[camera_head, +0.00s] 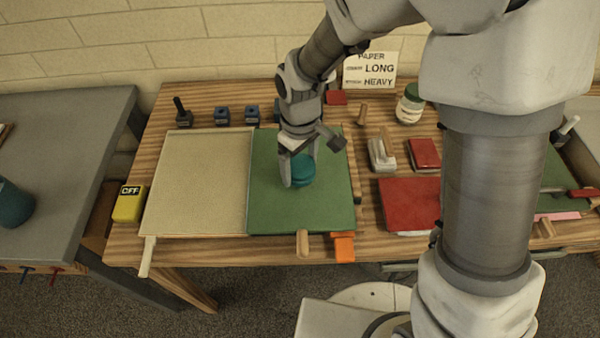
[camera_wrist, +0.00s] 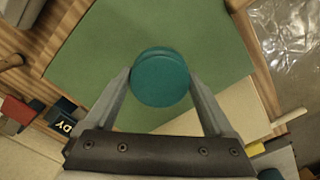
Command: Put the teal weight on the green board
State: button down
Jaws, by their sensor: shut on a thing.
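The teal weight (camera_head: 302,170) is a round, smooth-topped cylinder over the middle of the green board (camera_head: 270,213). My gripper (camera_head: 295,175) points down over the board and is shut on the weight. In the wrist view the weight (camera_wrist: 160,80) sits between the two fingertips (camera_wrist: 160,88), with the green board (camera_wrist: 90,70) below it. I cannot tell whether the weight's underside touches the board.
A pale tray (camera_head: 195,185) lies left of the board. A yellow box (camera_head: 129,204) stands at the table's left. A red board (camera_head: 408,203), a wooden-handled block (camera_head: 382,153) and a jar (camera_head: 410,104) are to the right. Orange (camera_head: 343,246) sits at the front edge.

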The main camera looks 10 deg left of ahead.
aim_at(300, 175)
jog(key=shift+f, duration=1.85)
jog(key=shift+f, duration=0.1)
grip_release()
jog(key=shift+f, duration=0.1)
